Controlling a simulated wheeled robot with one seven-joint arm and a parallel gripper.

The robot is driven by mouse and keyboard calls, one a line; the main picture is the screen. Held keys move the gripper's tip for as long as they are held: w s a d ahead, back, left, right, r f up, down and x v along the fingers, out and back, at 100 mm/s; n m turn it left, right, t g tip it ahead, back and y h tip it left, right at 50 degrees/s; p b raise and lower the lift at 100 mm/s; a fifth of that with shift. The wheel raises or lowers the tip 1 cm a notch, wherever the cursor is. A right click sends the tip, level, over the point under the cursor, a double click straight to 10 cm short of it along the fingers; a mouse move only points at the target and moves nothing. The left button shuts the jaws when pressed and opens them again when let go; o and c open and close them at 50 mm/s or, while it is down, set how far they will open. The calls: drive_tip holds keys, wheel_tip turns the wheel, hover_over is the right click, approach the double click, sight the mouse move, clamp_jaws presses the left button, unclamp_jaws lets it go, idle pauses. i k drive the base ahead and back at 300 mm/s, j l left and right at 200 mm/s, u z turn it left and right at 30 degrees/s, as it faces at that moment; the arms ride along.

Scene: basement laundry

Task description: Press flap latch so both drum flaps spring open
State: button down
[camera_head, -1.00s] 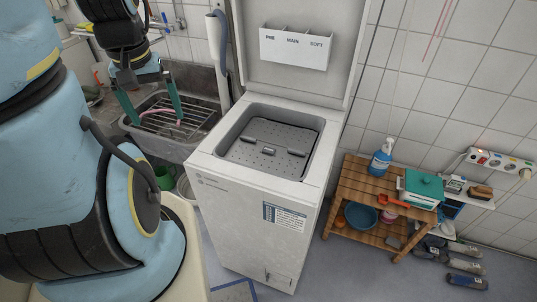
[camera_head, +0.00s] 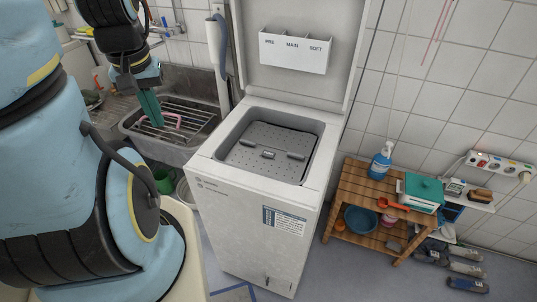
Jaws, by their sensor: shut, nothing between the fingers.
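The top-loading washing machine (camera_head: 258,225) stands in the middle with its lid (camera_head: 300,85) raised against the wall. In its opening, the perforated drum flaps (camera_head: 245,155) lie flat and closed. A small dark latch piece (camera_head: 268,155) shows at the middle of the flaps, with a bar-like piece on either side. My gripper (camera_head: 154,122) is shut and empty, with its green fingers together and pointing down. It is over the sink area to the left of the machine, well apart from the flaps.
A sink (camera_head: 195,135) with a wire rack and a pink item lies below my gripper. The space above the drum opening is clear.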

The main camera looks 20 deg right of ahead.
sight(266, 153)
drive_tip(key=u, duration=1.8)
drive_tip(key=k, duration=0.75)
drive_tip(key=k+l, duration=0.15)
drive_tip(key=k, duration=0.6)
